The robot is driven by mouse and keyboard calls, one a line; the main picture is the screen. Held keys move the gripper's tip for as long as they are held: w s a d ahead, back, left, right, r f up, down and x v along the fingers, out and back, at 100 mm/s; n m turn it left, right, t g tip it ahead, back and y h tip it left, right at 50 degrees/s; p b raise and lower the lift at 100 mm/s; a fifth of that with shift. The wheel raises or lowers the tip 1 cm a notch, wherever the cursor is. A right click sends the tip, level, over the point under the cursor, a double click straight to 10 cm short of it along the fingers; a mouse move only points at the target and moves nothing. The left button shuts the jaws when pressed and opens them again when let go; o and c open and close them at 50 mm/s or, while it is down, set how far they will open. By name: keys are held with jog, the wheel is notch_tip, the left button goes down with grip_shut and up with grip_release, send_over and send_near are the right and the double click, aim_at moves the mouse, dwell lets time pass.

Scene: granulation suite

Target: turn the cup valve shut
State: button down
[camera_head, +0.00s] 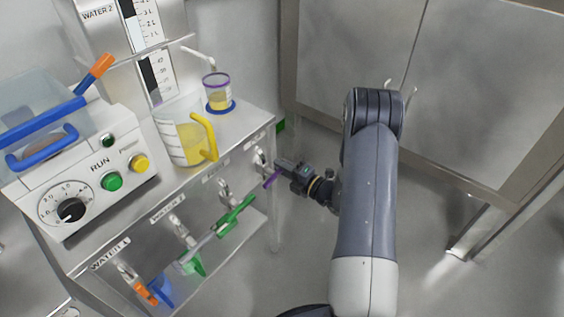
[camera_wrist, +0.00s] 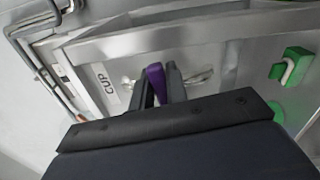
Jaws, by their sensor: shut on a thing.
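The cup valve has a purple lever (camera_head: 270,181) below the front right corner of the bench. The same purple lever (camera_wrist: 155,82) stands between the fingers in the wrist view, right of a label reading CUP (camera_wrist: 106,86). My gripper (camera_head: 279,171) is shut on this lever, with a finger on each side of it in the wrist view (camera_wrist: 158,88). The metal valve body (camera_head: 261,160) shows just above the lever. A purple-rimmed cup (camera_head: 217,88) with yellow liquid stands on the bench above, under a thin spout. The lever's lower part is hidden by my gripper.
Other valves line the bench front, one with a green lever (camera_head: 235,215) and one with an orange lever (camera_head: 145,292). A yellow-handled jug (camera_head: 184,140) stands on top. A green fitting (camera_wrist: 293,65) is at right in the wrist view. A metal cabinet (camera_head: 460,90) stands behind my arm.

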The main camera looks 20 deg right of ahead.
jog(key=shift+f+m+p, duration=0.2)
jog(key=shift+m+p, duration=0.15)
jog(key=shift+m, duration=0.35)
jog(key=c, duration=1.4)
grip_release()
jog(key=v, duration=1.1)
jog(key=shift+p, duration=0.45)
jog(key=shift+w+a, duration=0.1)
jog(key=shift+w, duration=0.05)
jog(key=b+x, duration=0.1)
jog(key=x, duration=0.9)
jog(key=shift+w+a, duration=0.2)
jog(key=shift+w, duration=0.1)
